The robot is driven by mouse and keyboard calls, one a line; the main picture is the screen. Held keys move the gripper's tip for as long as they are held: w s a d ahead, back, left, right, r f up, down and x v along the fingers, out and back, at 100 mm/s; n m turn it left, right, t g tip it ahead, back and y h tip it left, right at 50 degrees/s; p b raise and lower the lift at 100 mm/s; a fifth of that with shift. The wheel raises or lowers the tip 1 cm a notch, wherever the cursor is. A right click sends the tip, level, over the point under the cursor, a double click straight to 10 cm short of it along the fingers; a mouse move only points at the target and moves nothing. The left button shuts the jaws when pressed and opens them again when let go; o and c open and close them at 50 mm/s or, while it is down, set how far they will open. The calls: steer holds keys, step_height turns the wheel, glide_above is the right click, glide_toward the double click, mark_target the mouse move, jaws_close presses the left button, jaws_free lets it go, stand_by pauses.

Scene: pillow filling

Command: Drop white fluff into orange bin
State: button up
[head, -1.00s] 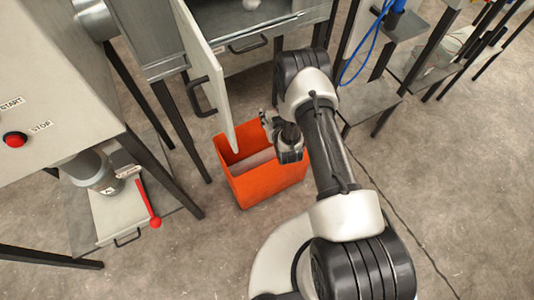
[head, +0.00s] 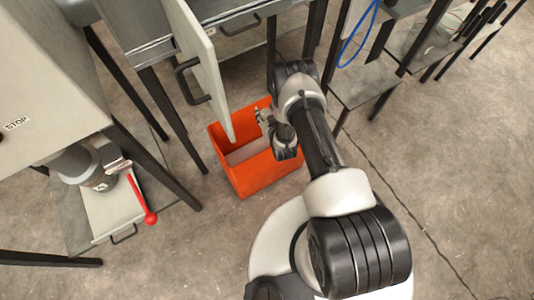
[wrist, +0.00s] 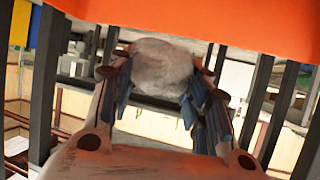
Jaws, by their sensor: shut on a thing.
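The orange bin (head: 262,178) stands open on the floor in the head view. Its inside is partly in view and pale at the bottom. My gripper (head: 262,117) is at the bin's back part in the head view, by its rim; I cannot tell its exact height. In the wrist view my gripper (wrist: 158,88) is shut on a rounded clump of white fluff (wrist: 160,64), held between the fingertips. The orange wall of the bin (wrist: 200,18) fills the top of the wrist view, close to the fluff. The fluff is not clear in the head view.
A pale open door (head: 209,70) with a dark handle hangs just left of the bin. A metal cabinet (head: 235,42) stands behind it. At left is a machine with a red lever (head: 142,200). Table legs stand at the right. The floor in front is clear.

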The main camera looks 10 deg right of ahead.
steer(key=shift+f, duration=0.1)
steer(key=shift+c, duration=0.6)
steer(key=o, duration=1)
steer(key=v, duration=1.2)
